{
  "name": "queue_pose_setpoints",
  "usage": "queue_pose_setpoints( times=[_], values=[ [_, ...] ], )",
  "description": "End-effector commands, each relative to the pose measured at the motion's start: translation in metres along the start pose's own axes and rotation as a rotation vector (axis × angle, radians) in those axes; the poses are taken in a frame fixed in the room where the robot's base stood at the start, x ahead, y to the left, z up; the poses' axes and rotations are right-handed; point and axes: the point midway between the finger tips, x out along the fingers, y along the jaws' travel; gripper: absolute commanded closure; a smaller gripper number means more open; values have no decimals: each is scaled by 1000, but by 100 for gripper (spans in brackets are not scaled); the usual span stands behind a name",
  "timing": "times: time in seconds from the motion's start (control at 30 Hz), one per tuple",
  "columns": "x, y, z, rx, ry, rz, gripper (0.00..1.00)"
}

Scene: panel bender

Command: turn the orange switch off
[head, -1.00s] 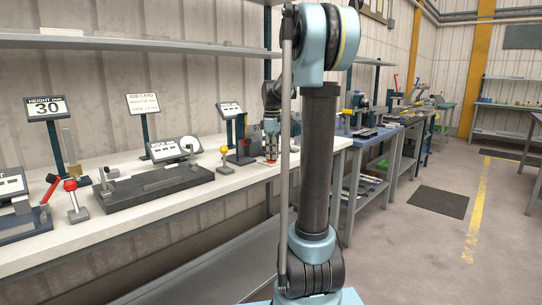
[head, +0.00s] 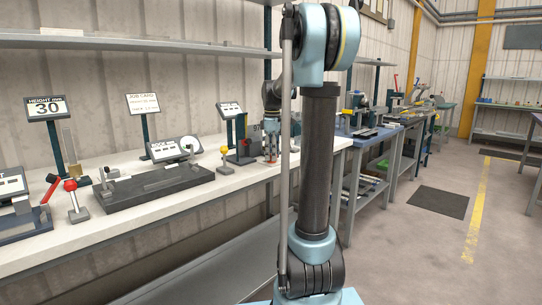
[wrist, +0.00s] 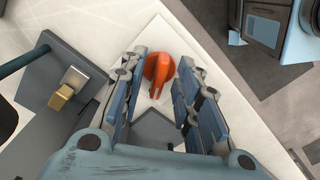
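The orange switch (wrist: 158,70) is a rounded orange handle with a slotted tail, in the upper middle of the wrist view. In the head view its orange part (head: 270,160) is small and low on the bench, below my gripper (head: 271,145). In the wrist view my gripper (wrist: 162,64) is open, with one finger on each side of the switch handle. The fingertips are close to its sides; I cannot tell whether they touch. A grey block shows between the fingers below the handle.
A dark fixture with a brass-coloured peg (wrist: 61,97) stands left of the fingers. On the white bench (head: 240,180) are a yellow-knobbed lever (head: 224,150), a black fixture (head: 155,185) and a red-knobbed lever (head: 70,186). A shelf (head: 130,43) runs above.

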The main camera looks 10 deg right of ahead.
Motion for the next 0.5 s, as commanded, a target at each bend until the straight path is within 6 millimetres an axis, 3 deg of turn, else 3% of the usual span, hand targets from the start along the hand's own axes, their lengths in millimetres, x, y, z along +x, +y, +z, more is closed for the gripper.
queue_pose_setpoints(
  times=[0.23,0.5],
  values=[
    [-16,0,0,0,0,0,70],
    [-63,0,0,0,0,0,70]
  ],
)
